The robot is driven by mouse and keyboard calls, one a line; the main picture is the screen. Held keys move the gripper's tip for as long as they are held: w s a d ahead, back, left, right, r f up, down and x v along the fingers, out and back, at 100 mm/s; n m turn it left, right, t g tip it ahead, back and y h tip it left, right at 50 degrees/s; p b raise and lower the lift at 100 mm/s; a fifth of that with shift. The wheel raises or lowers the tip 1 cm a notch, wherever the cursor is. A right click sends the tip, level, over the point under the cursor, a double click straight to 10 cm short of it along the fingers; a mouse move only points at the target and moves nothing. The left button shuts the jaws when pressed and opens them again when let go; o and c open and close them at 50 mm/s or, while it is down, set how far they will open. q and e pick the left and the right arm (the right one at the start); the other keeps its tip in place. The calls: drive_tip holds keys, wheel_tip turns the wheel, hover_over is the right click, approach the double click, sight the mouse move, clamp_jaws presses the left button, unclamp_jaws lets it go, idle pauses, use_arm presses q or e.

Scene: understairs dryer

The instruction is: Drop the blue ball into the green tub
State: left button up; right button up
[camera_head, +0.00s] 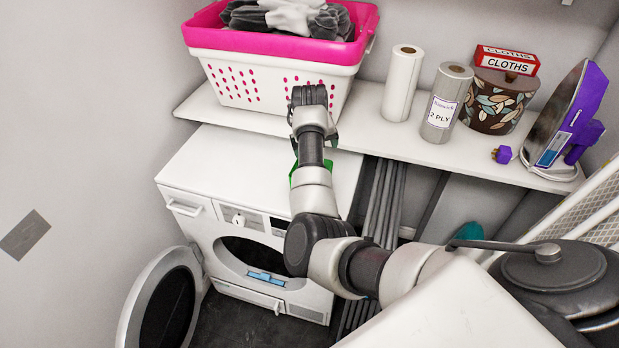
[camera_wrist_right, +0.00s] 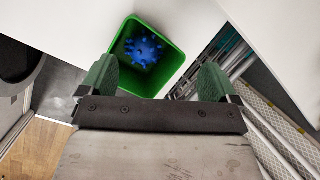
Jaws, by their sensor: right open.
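The blue ball (camera_wrist_right: 145,51) is knobbly and shows within the rim of the green tub (camera_wrist_right: 168,83) in the right wrist view. I cannot tell whether it rests on the tub's floor. The tub is square and open-topped. In the head view only bits of green (camera_head: 296,174) show behind my right arm, over the dryer top; the ball is hidden there. My right gripper (camera_wrist_right: 158,70) is open and empty above the tub, its green fingers apart on either side of the tub's near part. In the head view its fingers are hidden behind my arm. My left gripper is not in view.
A white dryer (camera_head: 190,207) stands below with its round door (camera_head: 165,305) open. The shelf (camera_head: 385,137) above holds a pink-and-white laundry basket (camera_head: 235,85), paper rolls (camera_head: 403,82), a patterned tin (camera_head: 495,103) and an iron (camera_head: 565,125). Grey poles (camera_head: 385,195) stand right of the dryer.

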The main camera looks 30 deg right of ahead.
drive_tip(key=b+v, duration=0.2)
drive_tip(key=v, duration=0.8)
drive_tip(key=shift+r, duration=0.3)
drive_tip(key=shift+s, duration=0.1)
